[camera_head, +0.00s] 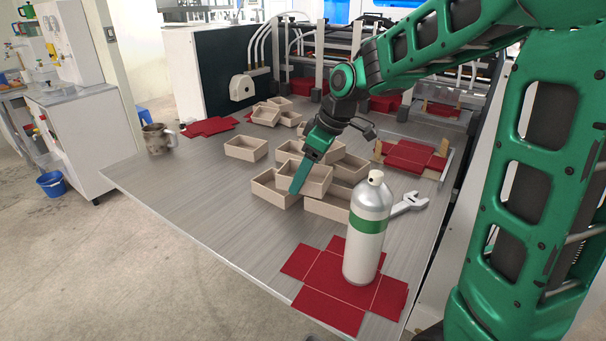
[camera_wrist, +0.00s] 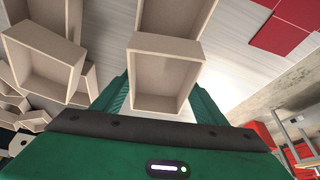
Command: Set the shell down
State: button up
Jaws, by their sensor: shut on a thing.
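A beige open-topped shell (camera_head: 271,194) is at the front of a cluster of similar shells on the table. My gripper (camera_head: 299,183) reaches down onto it, with one green finger showing across it. In the wrist view the shell (camera_wrist: 165,82) sits between the two green fingers of my gripper (camera_wrist: 160,92), its open side facing the camera. My gripper is shut on it. I cannot tell whether its underside touches the table.
Other shells (camera_head: 246,148) stand close behind and beside it. A silver bottle (camera_head: 366,236) stands on a flat red blank (camera_head: 322,292), near a wrench (camera_head: 409,204). A mug (camera_head: 157,140) is at the left edge. The table's front left (camera_head: 190,190) is clear.

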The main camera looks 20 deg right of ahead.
jog(key=shift+f, duration=0.45)
jog(key=o, duration=1.1)
jog(key=shift+c, duration=0.2)
jog(key=shift+r, duration=0.15)
